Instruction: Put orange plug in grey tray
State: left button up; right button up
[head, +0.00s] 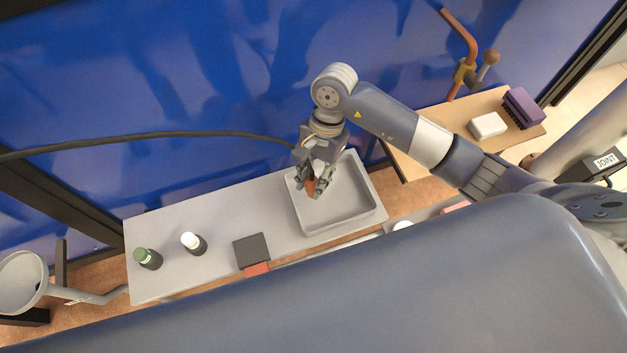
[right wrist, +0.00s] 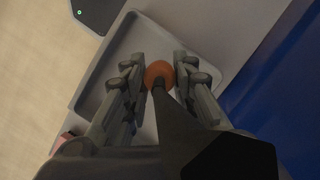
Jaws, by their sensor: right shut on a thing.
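My right gripper (head: 317,189) is over the left part of the grey tray (head: 372,213). It is shut on the orange plug (head: 311,187), which shows as a small orange piece between the fingers. In the right wrist view the orange plug (right wrist: 159,73) sits between the two fingers of the gripper (right wrist: 156,75), with the grey tray (right wrist: 97,92) below. I cannot tell whether the plug touches the tray floor. My left gripper is not in view.
On the grey table (head: 215,217) left of the tray stand a green-capped bottle (head: 148,258), a white-capped bottle (head: 193,243) and a dark square block (head: 251,250). A wooden table (head: 440,130) at the right holds a white block (head: 487,125) and a purple block (head: 523,108). A blue wall stands behind.

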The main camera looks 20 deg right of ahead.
aim_at(313, 187)
notch_tip(313, 187, down, 3)
jog(key=shift+r+p, duration=0.1)
jog(key=shift+p, duration=0.7)
jog(key=shift+f, duration=0.4)
jog(key=shift+f, duration=0.15)
jog(key=o, duration=1)
jog(key=shift+o, duration=0.2)
